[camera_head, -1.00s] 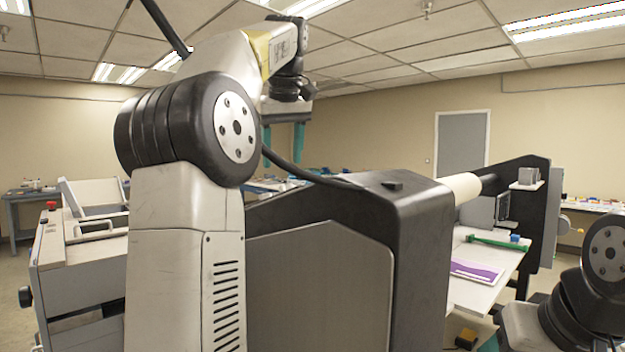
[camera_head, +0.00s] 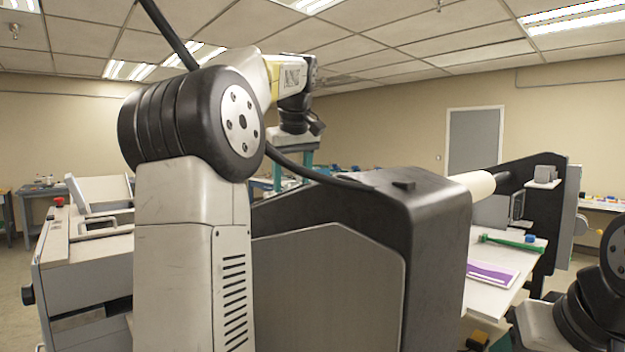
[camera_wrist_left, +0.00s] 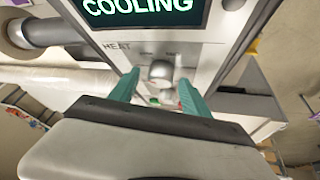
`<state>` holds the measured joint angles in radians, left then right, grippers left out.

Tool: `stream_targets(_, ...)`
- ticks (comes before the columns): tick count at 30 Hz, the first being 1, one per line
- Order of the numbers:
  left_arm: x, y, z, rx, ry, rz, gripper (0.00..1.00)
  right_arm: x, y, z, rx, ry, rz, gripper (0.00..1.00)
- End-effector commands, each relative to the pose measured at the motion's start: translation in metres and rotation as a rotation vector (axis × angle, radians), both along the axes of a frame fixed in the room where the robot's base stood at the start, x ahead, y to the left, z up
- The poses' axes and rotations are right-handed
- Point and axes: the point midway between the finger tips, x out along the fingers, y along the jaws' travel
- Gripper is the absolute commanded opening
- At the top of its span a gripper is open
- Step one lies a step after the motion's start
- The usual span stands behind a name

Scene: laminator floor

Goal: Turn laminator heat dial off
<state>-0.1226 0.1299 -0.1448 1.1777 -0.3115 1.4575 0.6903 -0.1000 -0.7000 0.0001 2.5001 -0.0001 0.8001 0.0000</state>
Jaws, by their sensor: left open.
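The laminator is the large black and grey machine (camera_head: 330,275) in the head view. In the left wrist view its panel carries a screen (camera_wrist_left: 145,10) reading COOLING and the word HEAT. Below them is a round silvery heat dial (camera_wrist_left: 160,72). My left gripper (camera_wrist_left: 158,92) is open, its teal fingers on either side of the dial. I cannot tell whether they touch it, and the dial's setting is too blurred to read. In the head view the left gripper (camera_head: 293,170) points down behind the machine's top. Only links of my right arm show at the right edge.
A side table (camera_head: 490,300) on the right holds a purple-and-white sheet (camera_head: 492,273) and a green-handled tool (camera_head: 512,243). A white roll (camera_head: 472,186) sits beside the black end frame (camera_head: 545,200). A grey machine (camera_head: 85,265) with a red button stands at left.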

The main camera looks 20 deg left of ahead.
Motion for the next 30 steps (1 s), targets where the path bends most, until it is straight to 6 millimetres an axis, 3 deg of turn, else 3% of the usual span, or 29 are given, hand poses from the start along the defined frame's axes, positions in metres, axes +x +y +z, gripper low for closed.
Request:
stream_targets(4,0.0,0.0,0.0002,0.0,0.0,0.0,0.56,0.0,0.0,0.0,0.0,0.0,0.0,0.56)
stream_targets(5,0.0,0.0,0.0003,0.0,0.0,0.0,0.52,0.0,0.0,0.0,0.0,0.0,0.0,0.56)
stream_targets(13,-0.0001,-0.0001,0.0004,-0.001,-0.001,0.0,0.0,0.0,0.0,0.0,0.0,0.0,0.0,0.56)
stream_targets(22,0.0008,-0.0016,0.0008,0.006,0.01,0.033,0.0,0.0,0.0,0.0,0.0,0.0,0.0,0.56)
stream_targets(30,0.0032,-0.0035,0.0005,0.035,0.057,0.178,0.0,0.0001,0.0,0.0001,0.0,0.0,0.0,0.56)
